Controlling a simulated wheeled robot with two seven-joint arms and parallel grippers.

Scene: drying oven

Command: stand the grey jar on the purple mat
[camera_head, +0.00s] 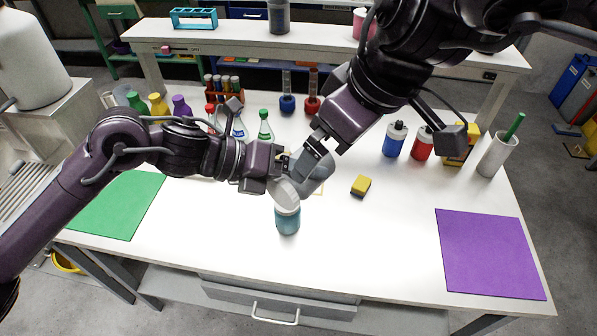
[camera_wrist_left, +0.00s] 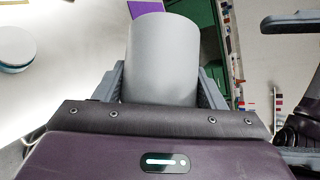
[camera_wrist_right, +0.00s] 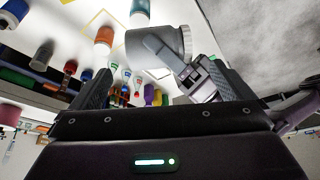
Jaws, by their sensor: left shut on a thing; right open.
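The grey jar (camera_head: 319,173) is held above the middle of the table, lying tilted rather than upright. My left gripper (camera_head: 282,172) is shut on it; the left wrist view shows the jar (camera_wrist_left: 162,60) between both fingers. My right gripper (camera_head: 318,150) is open and close to the jar from above. In the right wrist view the jar (camera_wrist_right: 150,50) shows between the right fingers, with a left finger across it. Whether the right fingers touch it I cannot tell. The purple mat (camera_head: 490,253) lies bare at the table's right front.
A teal jar (camera_head: 288,221) stands just below the held jar. Blue (camera_head: 394,140) and red (camera_head: 422,143) bottles and a white cup (camera_head: 498,155) stand at the back right. A green mat (camera_head: 118,205) lies left. The table before the purple mat is clear.

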